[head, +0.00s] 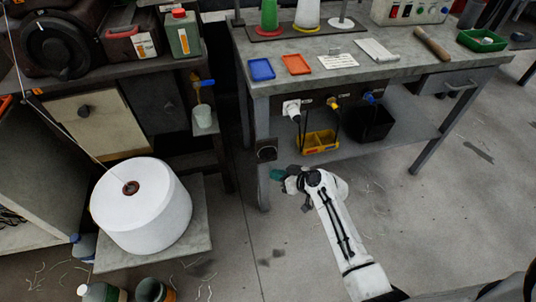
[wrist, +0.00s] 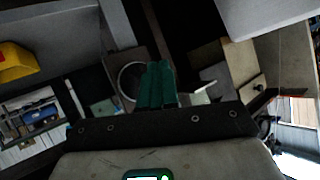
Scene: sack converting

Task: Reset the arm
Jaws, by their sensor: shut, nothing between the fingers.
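My gripper (head: 278,174) shows in the head view at the end of my white arm, low in front of the workbench's left front leg. In the wrist view my gripper (wrist: 156,84) has its teal fingers together, with nothing between them. The arm reaches up from the lower right of the head view, over bare floor. The fingertips look small and partly dark in the head view.
The grey workbench (head: 365,70) carries a blue tray (head: 262,69), an orange tray (head: 296,64) and a green tray (head: 482,40). A yellow bin (head: 319,142) sits on its lower shelf. A large white spool (head: 141,206) stands at left. Floor around my arm is open.

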